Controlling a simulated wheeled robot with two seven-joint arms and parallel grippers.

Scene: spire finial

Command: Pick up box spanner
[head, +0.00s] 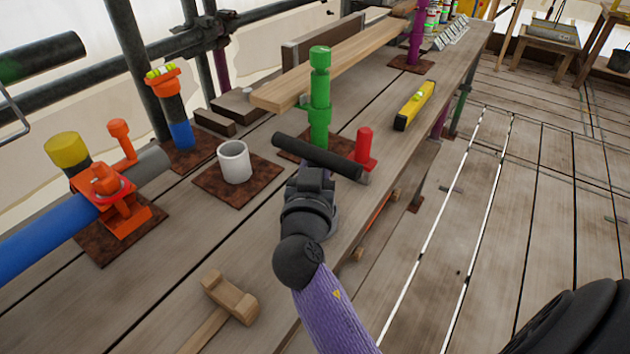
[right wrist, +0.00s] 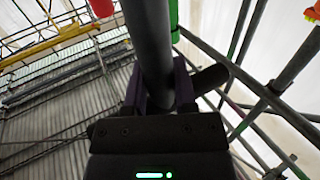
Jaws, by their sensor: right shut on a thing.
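The box spanner appears to be the thick dark tube (head: 305,150) in the middle of the head view. It is held crosswise above the bench, in front of the foot of a green post (head: 319,100). My right gripper (head: 315,174) is shut on it, and its fingers are partly hidden in the head view. In the right wrist view the dark tube (right wrist: 150,40) passes between the fingers (right wrist: 160,88), with a short dark end sticking out to the right. My left gripper is not in view.
A red peg (head: 363,146) stands close to the tube's right end. A white cup (head: 235,162), an orange clamp (head: 110,195) with a blue pipe (head: 45,240), a wooden mallet (head: 230,298) and a yellow level (head: 414,106) are on the bench. Open floor lies right.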

